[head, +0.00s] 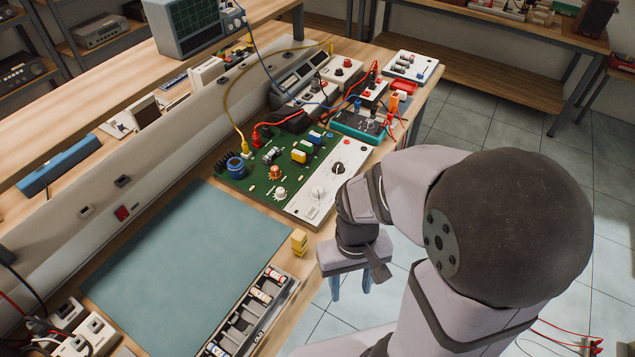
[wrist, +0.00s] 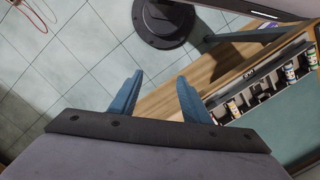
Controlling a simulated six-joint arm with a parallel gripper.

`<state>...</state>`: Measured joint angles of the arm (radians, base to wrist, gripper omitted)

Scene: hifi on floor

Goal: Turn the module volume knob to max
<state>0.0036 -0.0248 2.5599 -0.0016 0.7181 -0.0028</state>
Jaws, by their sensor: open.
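The module (head: 245,183) is a green circuit board with a white front panel (head: 304,206), lying on the bench. The panel carries a black knob (head: 337,168) and a white knob (head: 318,192). Another white knob (head: 280,193) sits on the green board. The labels are too small to read, so I cannot tell which knob is volume or how it is set. My gripper (head: 351,285) hangs off the bench's front edge, below and right of the panel in the head view, apart from it. In the wrist view its blue fingers (wrist: 158,92) are open and empty; no knob shows there.
A blue-grey mat (head: 185,265) lies left of the module. A parts tray (head: 245,318) and small yellow blocks (head: 299,242) are near the bench edge. A teal box (head: 360,127) with red leads stands behind the panel. Tiled floor (wrist: 70,60) is under my gripper.

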